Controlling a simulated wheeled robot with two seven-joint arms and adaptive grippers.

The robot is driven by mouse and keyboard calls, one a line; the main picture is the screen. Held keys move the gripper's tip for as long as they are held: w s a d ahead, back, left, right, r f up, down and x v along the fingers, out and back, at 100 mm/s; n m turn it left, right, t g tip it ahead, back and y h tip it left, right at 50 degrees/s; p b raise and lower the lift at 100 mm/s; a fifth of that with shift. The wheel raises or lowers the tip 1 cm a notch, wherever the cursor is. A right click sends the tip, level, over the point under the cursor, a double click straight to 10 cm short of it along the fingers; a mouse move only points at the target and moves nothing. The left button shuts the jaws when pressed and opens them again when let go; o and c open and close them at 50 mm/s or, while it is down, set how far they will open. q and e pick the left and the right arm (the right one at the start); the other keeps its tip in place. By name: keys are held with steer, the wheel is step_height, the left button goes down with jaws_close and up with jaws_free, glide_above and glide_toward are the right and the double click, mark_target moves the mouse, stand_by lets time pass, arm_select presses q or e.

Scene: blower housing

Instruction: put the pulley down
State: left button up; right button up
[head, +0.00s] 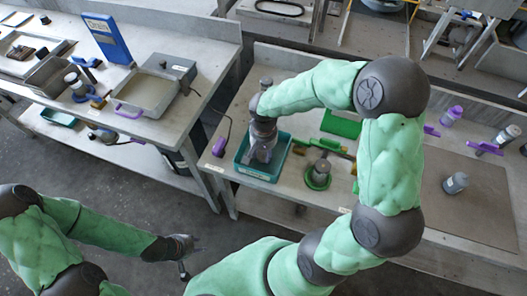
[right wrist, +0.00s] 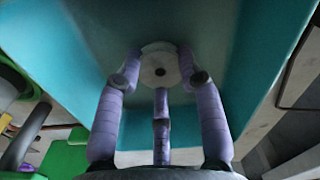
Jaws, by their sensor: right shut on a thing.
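The pulley (right wrist: 160,71) is a pale round disc with a small centre hole, seen in the right wrist view. My right gripper (right wrist: 160,82) has its purple fingers shut around the disc's edge. In the head view my right gripper (head: 260,155) reaches down into a teal bin (head: 257,175), and hides the pulley there. The bin's teal surface (right wrist: 255,40) lies behind the pulley in the right wrist view. I cannot tell whether the pulley touches the bin's floor. My left gripper (head: 184,262) hangs over the floor at lower left, away from the benches; its finger state is unclear.
A green round base with a grey cylinder (head: 320,172) stands right of the bin. A green plate (head: 341,124) lies behind it. A grey bottle (head: 455,183) stands on a brown mat (head: 478,215) at the right. A second bench at left holds a grey tray (head: 147,92).

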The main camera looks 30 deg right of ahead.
steer(key=shift+f, duration=0.15)
steer(key=o, duration=1.1)
steer(key=shift+r, duration=0.35)
step_height(320, 180, up, 12)
steer(key=p, duration=0.5)
steer(key=shift+r, duration=0.15)
steer(key=shift+s, duration=0.1)
